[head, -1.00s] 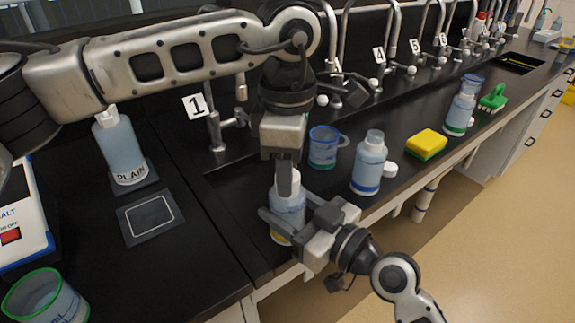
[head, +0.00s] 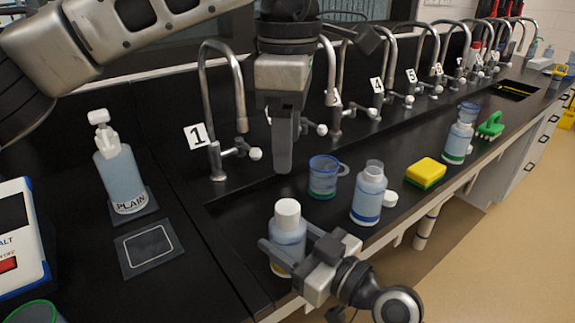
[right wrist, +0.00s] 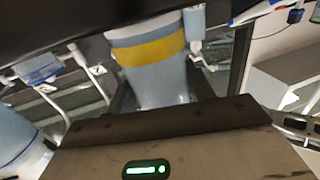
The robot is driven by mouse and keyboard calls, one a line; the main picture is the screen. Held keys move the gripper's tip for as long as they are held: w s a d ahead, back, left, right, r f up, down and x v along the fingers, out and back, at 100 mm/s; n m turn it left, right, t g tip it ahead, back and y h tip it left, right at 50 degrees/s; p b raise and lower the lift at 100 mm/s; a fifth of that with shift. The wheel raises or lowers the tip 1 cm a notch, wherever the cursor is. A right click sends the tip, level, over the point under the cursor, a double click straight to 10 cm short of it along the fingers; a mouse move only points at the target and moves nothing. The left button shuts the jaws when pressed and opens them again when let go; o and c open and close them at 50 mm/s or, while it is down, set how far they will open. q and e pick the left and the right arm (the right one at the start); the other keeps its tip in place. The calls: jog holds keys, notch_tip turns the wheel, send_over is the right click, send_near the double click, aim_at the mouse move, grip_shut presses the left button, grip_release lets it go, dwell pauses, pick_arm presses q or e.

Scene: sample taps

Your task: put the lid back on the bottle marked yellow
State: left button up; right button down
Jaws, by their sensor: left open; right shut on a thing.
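The yellow-marked bottle (head: 288,246) stands near the counter's front edge, with its yellow band (right wrist: 150,48) visible in the right wrist view. A white lid (head: 287,208) sits on its top and looks level; I cannot tell how tightly it is on. My right gripper (head: 290,254) is shut around the bottle's body from the front right. My left gripper (head: 284,160) is open and empty, above and behind the lid, clear of it; its fingers overlap in the head view.
A blue-banded bottle (head: 368,200) stands to the right with a loose white lid (head: 390,199) beside it. A blue-rimmed beaker (head: 323,180), a yellow sponge (head: 426,172) and a green-banded bottle (head: 458,140) stand farther along. Taps (head: 215,120) line the back. A PLAIN dispenser (head: 120,175) stands left.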

pick_arm(q)
jog(key=shift+r, duration=0.75)
pick_arm(e)
jog(key=shift+c, duration=2.4)
grip_release()
pick_arm(q)
jog(key=b, duration=0.6)
send_over(287, 207)
notch_tip(287, 207, down, 6)
jog(key=shift+f, duration=0.2)
pick_arm(e)
jog(key=v, duration=1.6)
